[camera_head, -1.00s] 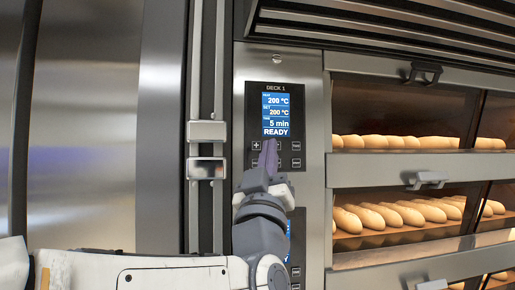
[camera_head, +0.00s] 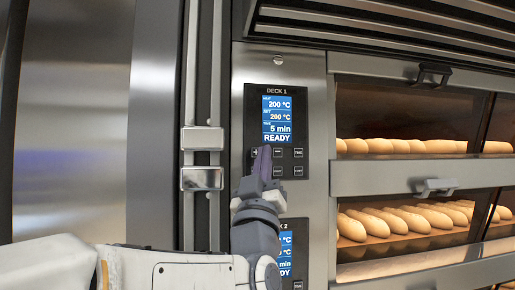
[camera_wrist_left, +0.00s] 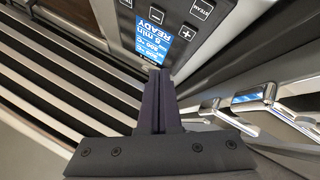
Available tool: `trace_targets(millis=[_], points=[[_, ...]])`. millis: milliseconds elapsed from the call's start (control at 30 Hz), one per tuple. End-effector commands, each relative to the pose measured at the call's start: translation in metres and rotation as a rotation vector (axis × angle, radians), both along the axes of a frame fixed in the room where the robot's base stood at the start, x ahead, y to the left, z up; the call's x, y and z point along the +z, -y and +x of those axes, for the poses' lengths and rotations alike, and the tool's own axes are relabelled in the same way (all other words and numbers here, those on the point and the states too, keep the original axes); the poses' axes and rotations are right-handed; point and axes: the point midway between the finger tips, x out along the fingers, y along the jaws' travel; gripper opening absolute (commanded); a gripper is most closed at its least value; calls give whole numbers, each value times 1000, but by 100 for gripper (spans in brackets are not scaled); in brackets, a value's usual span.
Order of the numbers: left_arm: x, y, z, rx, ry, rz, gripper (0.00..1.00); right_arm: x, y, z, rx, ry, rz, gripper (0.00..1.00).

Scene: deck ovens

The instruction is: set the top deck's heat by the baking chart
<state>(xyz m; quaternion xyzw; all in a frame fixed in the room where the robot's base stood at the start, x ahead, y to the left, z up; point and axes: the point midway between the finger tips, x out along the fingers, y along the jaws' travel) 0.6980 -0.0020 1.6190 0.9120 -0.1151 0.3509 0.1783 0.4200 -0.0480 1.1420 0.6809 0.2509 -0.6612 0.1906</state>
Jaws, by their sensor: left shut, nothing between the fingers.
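The top deck's control panel (camera_head: 301,115), labelled DECK 1, is on the steel front. Its lit blue screen (camera_head: 277,118) reads 200 °C, set 200 °C, 5 min and READY. In the left wrist view the plus button (camera_wrist_left: 187,32) shows near the upside-down screen (camera_wrist_left: 152,40). My left gripper (camera_head: 264,151) is shut and empty, its tips in front of the panel by the plus and minus buttons. Contact cannot be told. No baking chart is visible.
A second panel (camera_head: 287,238), marked 2, sits below, partly behind my left arm. Glass-fronted decks with loaves (camera_head: 395,222) and door handles (camera_head: 437,187) are at the right. A vertical rail with metal blocks (camera_head: 202,178) stands left of the panel.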

Motion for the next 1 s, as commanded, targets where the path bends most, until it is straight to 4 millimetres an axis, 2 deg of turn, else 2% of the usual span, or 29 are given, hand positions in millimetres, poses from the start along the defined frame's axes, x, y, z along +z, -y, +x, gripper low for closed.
trace_targets(millis=[33, 167, 200, 400, 1000], points=[[4, -1, 9, 3, -2, 3, 0, 8, 0, 0, 0, 0, 0, 50], [2, -5, 26, 1, -4, 2, 0, 16, 0, 0, -1, 0, 0, 50], [-1, -6, 30, 1, -1, 2, 0, 10, 0, 0, -1, 0, 0, 50], [-1, -9, 46, 0, -1, 0, 0, 8, 0, 0, -1, 0, 0, 50], [0, -9, 50, -2, -1, 0, 0, 8, 0, 0, 0, 0, 0, 50]])
